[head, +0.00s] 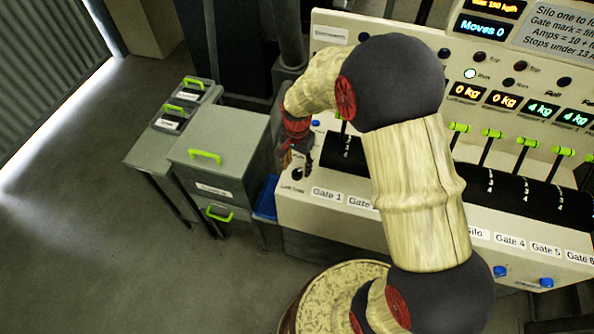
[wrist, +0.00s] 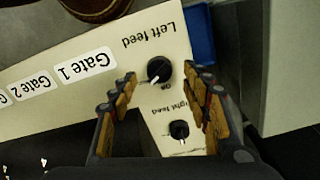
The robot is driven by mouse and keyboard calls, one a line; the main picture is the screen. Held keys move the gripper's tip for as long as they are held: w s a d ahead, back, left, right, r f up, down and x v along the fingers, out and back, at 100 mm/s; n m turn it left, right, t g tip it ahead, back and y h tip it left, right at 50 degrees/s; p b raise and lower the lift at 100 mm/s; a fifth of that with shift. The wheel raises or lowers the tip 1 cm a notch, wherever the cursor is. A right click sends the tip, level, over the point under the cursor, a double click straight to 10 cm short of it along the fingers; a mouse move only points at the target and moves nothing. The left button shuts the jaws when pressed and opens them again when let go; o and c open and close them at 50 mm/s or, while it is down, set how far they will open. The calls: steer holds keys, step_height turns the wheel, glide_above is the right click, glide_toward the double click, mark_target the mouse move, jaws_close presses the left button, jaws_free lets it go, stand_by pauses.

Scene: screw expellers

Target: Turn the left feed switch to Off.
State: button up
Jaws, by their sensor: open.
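The left feed switch (wrist: 159,71) is a round black knob with a white pointer mark, on the cream panel beside the printed words "Left feed". The wrist view shows it upside down, with small "On" lettering beside the knob. My gripper (wrist: 162,77) is open, one finger on each side of this knob; I cannot tell whether they touch it. In the head view my gripper (head: 291,140) is over the panel's left end, and the dark left feed knob (head: 297,173) shows just below it. The Off marking is not readable.
The right feed knob (wrist: 179,130) sits close by, between the finger bases in the wrist view. The Gate 1 label (head: 326,194) and a row of green-handled levers (head: 491,133) lie to the right. A blue bin (head: 266,198) and a grey cabinet (head: 222,150) stand left.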

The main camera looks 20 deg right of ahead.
mark_target(297, 174)
steer(key=shift+f, duration=1.4)
steer(key=shift+c, duration=0.8)
steer(key=c, duration=1)
